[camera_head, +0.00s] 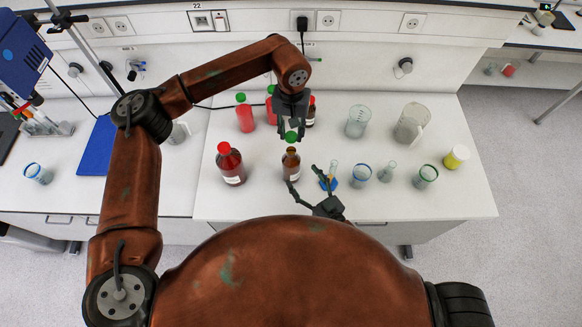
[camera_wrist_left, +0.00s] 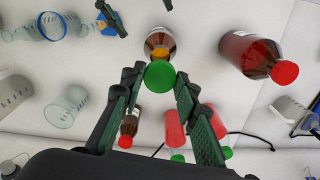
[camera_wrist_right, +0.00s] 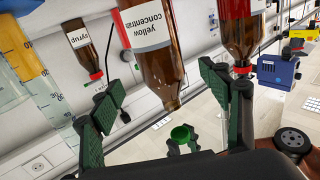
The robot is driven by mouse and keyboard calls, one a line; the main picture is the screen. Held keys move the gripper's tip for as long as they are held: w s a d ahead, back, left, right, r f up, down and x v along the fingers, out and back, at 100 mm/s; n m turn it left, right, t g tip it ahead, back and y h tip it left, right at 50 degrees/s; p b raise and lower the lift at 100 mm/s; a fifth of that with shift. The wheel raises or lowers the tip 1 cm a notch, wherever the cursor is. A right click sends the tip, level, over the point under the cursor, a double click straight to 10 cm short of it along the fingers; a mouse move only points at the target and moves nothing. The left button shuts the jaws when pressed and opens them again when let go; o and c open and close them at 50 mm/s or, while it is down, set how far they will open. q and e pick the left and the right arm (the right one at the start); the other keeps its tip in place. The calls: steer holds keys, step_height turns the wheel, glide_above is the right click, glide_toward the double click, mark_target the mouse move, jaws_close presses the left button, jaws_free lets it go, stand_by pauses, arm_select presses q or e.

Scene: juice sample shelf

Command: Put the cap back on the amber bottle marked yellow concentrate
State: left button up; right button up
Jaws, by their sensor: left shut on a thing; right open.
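The amber bottle (camera_head: 291,165) stands upright and uncapped near the front of the white bench. Its label reading "yellow concentrate" shows in the right wrist view (camera_wrist_right: 150,32), where the picture is upside down. My left gripper (camera_head: 290,133) is shut on the green cap (camera_head: 291,138) above the bottle. The cap also shows between the fingertips in the left wrist view (camera_wrist_left: 160,75). In the right wrist view the cap (camera_wrist_right: 180,134) is apart from the open neck. My right gripper (camera_head: 306,179) is open and low at the bottle's near right side, not gripping it.
A large red-capped amber bottle (camera_head: 231,168) stands to the left. Red bottles with green caps (camera_head: 245,116) and a small red-capped syrup bottle (camera_wrist_right: 88,48) stand behind. A blue-based item (camera_head: 329,182), glass beakers (camera_head: 361,174) and a flask (camera_head: 387,171) are close on the right.

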steer(key=x, duration=0.6)
steer(key=shift+w+a, duration=0.15)
steer(key=shift+w, duration=0.1)
arm_select(q)
steer(key=shift+s, duration=0.15)
arm_select(e)
steer(key=shift+w+a, duration=0.25)
steer(key=shift+c, duration=0.5)
steer(key=c, duration=1.7)
arm_select(q)
glide_above(291, 151)
steer(key=shift+f, duration=2.45)
steer(key=shift+f, duration=0.9)
steer(key=shift+f, duration=0.55)
